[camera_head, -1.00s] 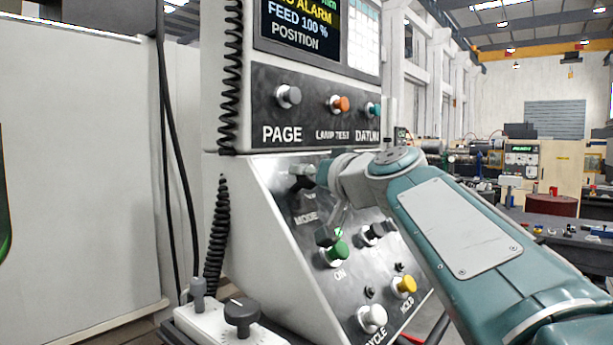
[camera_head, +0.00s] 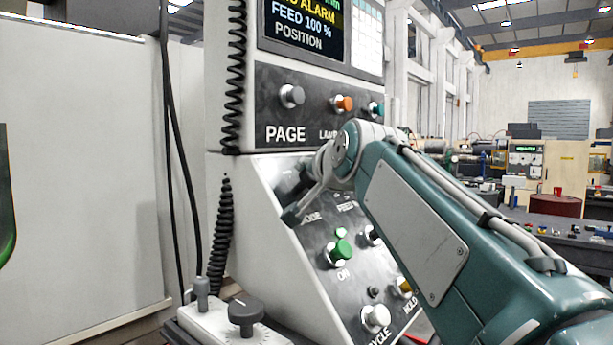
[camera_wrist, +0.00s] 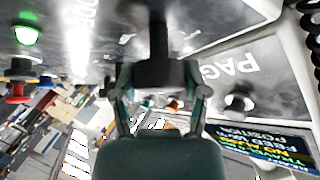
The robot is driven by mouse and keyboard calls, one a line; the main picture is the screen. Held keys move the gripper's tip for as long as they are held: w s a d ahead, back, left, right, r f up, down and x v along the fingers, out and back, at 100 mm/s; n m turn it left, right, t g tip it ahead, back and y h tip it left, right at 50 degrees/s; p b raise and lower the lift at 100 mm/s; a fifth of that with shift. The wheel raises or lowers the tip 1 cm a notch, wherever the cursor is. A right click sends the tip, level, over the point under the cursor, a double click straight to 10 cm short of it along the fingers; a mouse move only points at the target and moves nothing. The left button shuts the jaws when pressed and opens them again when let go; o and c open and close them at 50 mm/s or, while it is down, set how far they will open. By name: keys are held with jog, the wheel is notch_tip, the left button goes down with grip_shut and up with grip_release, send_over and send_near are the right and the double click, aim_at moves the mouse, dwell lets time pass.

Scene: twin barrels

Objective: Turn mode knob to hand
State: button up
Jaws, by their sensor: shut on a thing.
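The mode knob is a dark knob on the sloping lower panel (camera_head: 345,290), above the partly covered MODE label (camera_head: 312,217). In the wrist view the dark knob (camera_wrist: 157,45) sits between my fingertips. My gripper (camera_wrist: 157,78) is shut on it, with one finger on each side. In the head view my gripper (camera_head: 302,197) is at the panel's upper left, tilted, and my wrist and fingers hide most of the knob. I cannot read the knob's pointer or the HAND mark.
The green ON button (camera_head: 341,250) is just below my gripper. A white CYCLE button (camera_head: 375,317) and a yellow HOLD button (camera_head: 404,285) are lower. The grey PAGE knob (camera_head: 291,97) is above, under the screen (camera_head: 303,28). A coiled cable (camera_head: 221,235) hangs at the left.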

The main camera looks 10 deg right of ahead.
jog(key=shift+f+m, duration=0.15)
jog(key=shift+m, duration=0.15)
dwell(0.4)
jog(key=o, duration=1.1)
jog(key=shift+s+r, duration=0.2)
jog(key=v, duration=1.1)
jog(key=shift+s+a+r, duration=0.1)
jog(key=shift+s+a, duration=0.1)
